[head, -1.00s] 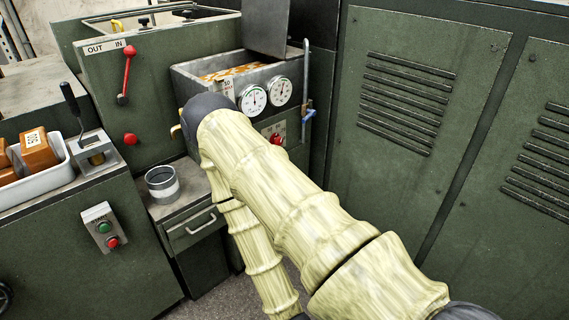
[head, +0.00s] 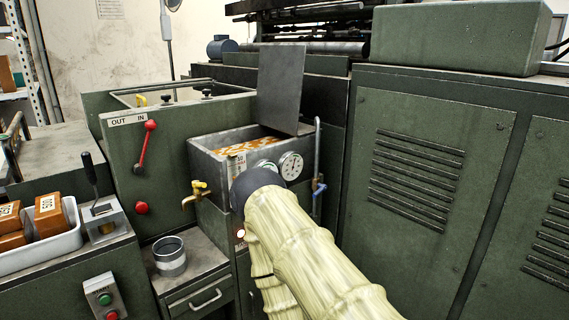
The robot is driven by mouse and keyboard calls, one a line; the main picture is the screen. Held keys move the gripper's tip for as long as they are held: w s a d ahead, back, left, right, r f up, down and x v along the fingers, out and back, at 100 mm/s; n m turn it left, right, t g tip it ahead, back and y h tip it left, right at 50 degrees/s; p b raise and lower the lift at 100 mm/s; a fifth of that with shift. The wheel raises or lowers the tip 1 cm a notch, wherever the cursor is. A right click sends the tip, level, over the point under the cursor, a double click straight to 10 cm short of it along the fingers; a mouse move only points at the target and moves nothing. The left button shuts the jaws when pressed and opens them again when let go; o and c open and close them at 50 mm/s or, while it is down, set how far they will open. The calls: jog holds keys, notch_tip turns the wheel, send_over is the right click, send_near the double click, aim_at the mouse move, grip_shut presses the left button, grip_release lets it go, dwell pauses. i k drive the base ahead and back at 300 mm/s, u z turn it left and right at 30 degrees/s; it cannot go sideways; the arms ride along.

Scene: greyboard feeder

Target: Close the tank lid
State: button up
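The tank (head: 216,161) is a grey metal box with orange and white contents showing at its open top. Its lid (head: 282,90) is a flat grey panel standing upright at the tank's back right, so the tank is open. My arm, in a pale yellow ribbed sleeve, rises from the bottom and ends in a dark rounded joint in front of the tank. My gripper is not visible. The arm covers part of the tank's front and one gauge.
A round gauge (head: 290,165) and a brass tap (head: 195,195) are on the tank's front. A blue-handled pipe (head: 317,170) stands at its right. A metal can (head: 170,256) sits on the small cabinet below. A red lever (head: 146,147) is at left; green cabinets (head: 420,120) fill the right.

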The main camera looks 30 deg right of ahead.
aim_at(282, 66)
jog(key=z, duration=0.75)
jog(key=k, duration=1.3)
jog(key=u, duration=0.65)
jog(key=i, duration=1.55)
jog(key=z, duration=0.25)
